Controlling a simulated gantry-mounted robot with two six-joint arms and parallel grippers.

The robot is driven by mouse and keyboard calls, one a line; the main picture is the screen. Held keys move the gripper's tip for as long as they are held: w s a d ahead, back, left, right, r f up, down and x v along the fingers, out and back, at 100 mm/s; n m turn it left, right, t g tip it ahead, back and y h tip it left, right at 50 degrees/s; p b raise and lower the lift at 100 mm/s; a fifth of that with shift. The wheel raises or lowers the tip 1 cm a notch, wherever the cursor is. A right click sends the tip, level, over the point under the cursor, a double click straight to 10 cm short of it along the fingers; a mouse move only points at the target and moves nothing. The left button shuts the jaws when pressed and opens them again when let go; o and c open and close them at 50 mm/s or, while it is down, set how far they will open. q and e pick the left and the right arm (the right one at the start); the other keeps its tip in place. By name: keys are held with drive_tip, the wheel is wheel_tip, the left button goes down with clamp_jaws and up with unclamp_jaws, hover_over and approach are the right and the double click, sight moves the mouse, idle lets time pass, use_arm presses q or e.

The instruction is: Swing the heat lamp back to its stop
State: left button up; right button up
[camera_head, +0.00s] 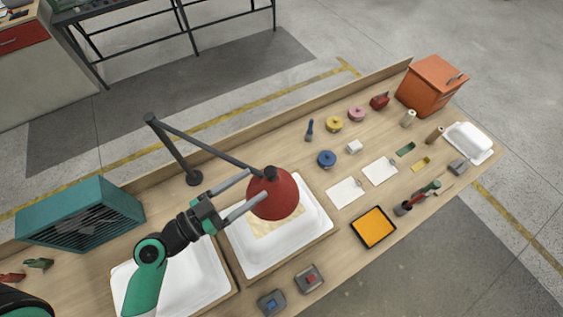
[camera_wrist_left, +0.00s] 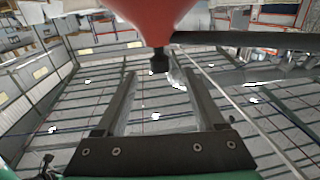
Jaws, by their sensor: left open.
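The heat lamp has a red shade (camera_head: 274,202), a dark swing arm (camera_head: 210,143) and a post rising from a round base (camera_head: 193,178). Its shade hangs over the right white tub shell (camera_head: 250,262), where a beige sheet (camera_head: 275,228) shows partly. My left gripper (camera_head: 256,184) is open at the shade, its fingers reaching toward the shade's dark top knob. In the left wrist view, the red shade (camera_wrist_left: 150,18) is just beyond the fingertips (camera_wrist_left: 160,75), and the knob (camera_wrist_left: 160,60) shows between them. Contact cannot be told. My right gripper is not in view.
A second white tub shell (camera_head: 190,275) lies at left, partly behind my arm. A teal heater-like box (camera_head: 82,215) stands at the back left. An orange cabinet (camera_head: 428,88), tape rolls, an orange tray (camera_head: 373,227) and small tools occupy the right side. A low ledge runs along the back.

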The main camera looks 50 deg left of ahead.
sight(276, 169)
use_arm(q)
drive_tip(key=w+p, duration=0.1)
drive_tip(key=w, duration=0.2)
drive_tip(key=w+p, duration=0.1)
drive_tip(key=w, duration=0.1)
drive_tip(key=w+d+p, duration=0.1)
drive_tip(key=w, duration=0.2)
drive_tip(key=shift+w+r, duration=0.25)
drive_tip(key=shift+w, duration=0.05)
drive_tip(key=shift+w+d+f, duration=0.1)
drive_tip(key=shift+w+f, duration=0.1)
drive_tip(key=shift+w, duration=0.3)
clamp_jaws()
idle(0.4)
